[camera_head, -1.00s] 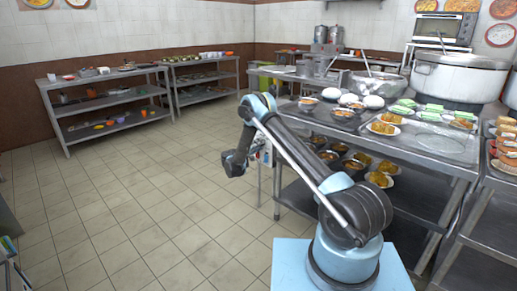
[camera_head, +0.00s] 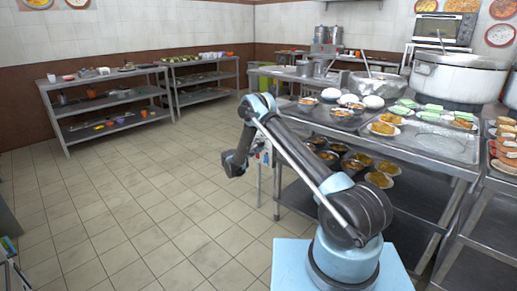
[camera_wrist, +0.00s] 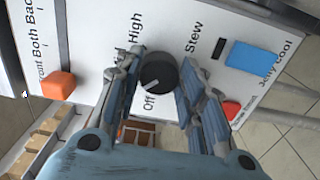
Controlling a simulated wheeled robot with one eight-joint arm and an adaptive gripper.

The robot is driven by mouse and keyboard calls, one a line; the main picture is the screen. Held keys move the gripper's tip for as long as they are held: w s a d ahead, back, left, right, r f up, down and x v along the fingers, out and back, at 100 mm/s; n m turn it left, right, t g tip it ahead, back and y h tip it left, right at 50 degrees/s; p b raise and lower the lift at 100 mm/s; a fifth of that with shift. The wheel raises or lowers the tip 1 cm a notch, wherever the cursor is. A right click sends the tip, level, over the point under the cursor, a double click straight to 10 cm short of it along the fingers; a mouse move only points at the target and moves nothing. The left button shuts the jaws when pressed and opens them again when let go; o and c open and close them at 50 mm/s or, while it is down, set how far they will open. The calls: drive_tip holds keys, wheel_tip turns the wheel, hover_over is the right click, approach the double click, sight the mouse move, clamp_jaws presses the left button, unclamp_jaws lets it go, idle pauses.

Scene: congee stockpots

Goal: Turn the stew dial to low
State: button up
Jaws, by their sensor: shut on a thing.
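The stew dial (camera_wrist: 158,70) is a round black knob on a white control panel (camera_wrist: 103,22) in the wrist view. The words "High", "Stew" and "Off" are printed around it. A small pale mark on the knob points down toward "Off"; its exact angle is hard to read. My gripper (camera_wrist: 160,76) has one finger on each side of the knob and is shut on it. In the head view my gripper (camera_head: 234,164) is low, left of the steel table, and the dial cannot be made out there.
The panel also carries an orange switch (camera_wrist: 57,85), a blue rectangle (camera_wrist: 251,56) and a red button (camera_wrist: 231,109) near the right finger. In the head view, the steel table (camera_head: 440,145) with food stands right of my arm. Open tiled floor (camera_head: 150,190) lies left.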

drive_tip(key=o, duration=1.1)
drive_tip(key=shift+f, duration=0.1)
drive_tip(key=shift+c, duration=0.2)
drive_tip(key=v, duration=1.2)
